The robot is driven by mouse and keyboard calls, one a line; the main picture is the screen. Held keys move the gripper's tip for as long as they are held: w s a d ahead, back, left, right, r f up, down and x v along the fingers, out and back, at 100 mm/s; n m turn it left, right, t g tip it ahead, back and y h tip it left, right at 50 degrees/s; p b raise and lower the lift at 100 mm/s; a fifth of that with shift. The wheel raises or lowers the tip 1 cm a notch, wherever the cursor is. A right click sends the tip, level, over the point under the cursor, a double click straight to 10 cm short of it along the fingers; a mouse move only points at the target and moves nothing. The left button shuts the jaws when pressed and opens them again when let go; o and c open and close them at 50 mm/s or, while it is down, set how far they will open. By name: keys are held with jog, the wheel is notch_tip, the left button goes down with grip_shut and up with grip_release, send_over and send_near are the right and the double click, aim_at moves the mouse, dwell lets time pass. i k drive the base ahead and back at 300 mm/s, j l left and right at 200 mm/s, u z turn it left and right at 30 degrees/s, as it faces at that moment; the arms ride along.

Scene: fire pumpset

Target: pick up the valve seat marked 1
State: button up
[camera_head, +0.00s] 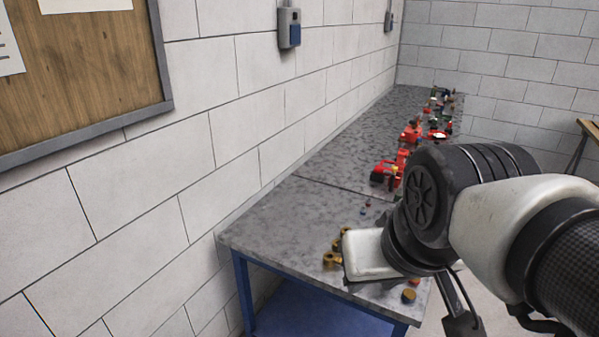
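Small brass-coloured pieces (332,261) stand near the front end of the grey table, just left of my arm's white end part. A round brass piece with a dark side (408,296) lies close to the table's front right corner. Any of these could be a valve seat; no number mark is readable, so I cannot tell which is marked 1. My arm hangs over the table's right side and hides part of the top. Dark parts of what looks like my gripper (463,322) show at the bottom, beyond the table's right edge. Its fingertips are not clearly visible.
The table (270,225) has blue legs and stands along the block wall. Red machine parts (387,173) and several smaller red and green parts line its right side farther back. Tiny pieces (366,205) lie mid-table. The table's left side is clear.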

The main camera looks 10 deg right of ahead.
aim_at(329, 260)
jog(key=i+j+z, duration=0.1)
jog(key=j+z, duration=0.25)
jog(key=i+j+z, duration=0.1)
jog(key=z, duration=0.3)
jog(key=j+z, duration=0.55)
jog(key=j, duration=0.15)
jog(key=k+j+z, duration=0.2)
jog(key=j, duration=0.15)
jog(key=j+z, duration=0.2)
jog(key=j, duration=0.15)
jog(key=i+j, duration=0.1)
jog(key=i, duration=0.45)
